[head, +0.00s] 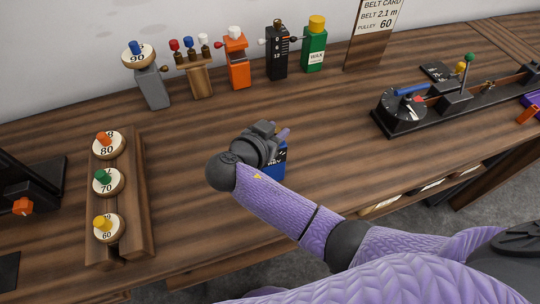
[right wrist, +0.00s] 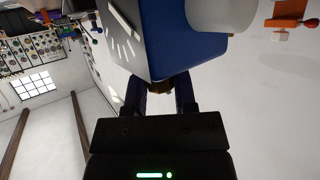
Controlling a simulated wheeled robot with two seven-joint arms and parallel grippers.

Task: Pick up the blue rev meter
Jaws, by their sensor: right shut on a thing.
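The blue rev meter (head: 279,163) is at the middle of the table in the head view, mostly hidden behind my right gripper (head: 280,134) and wrist. In the right wrist view the blue rev meter (right wrist: 190,48) fills the top middle, with a pale dial face on its left side. The fingers of my right gripper (right wrist: 160,92) are shut on it at its near end. I cannot tell whether it touches the table. My left gripper is not in view.
A wooden rack (head: 146,215) with numbered pulleys stands at the left. A black belt rig (head: 400,122) is at the right. The table between is clear.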

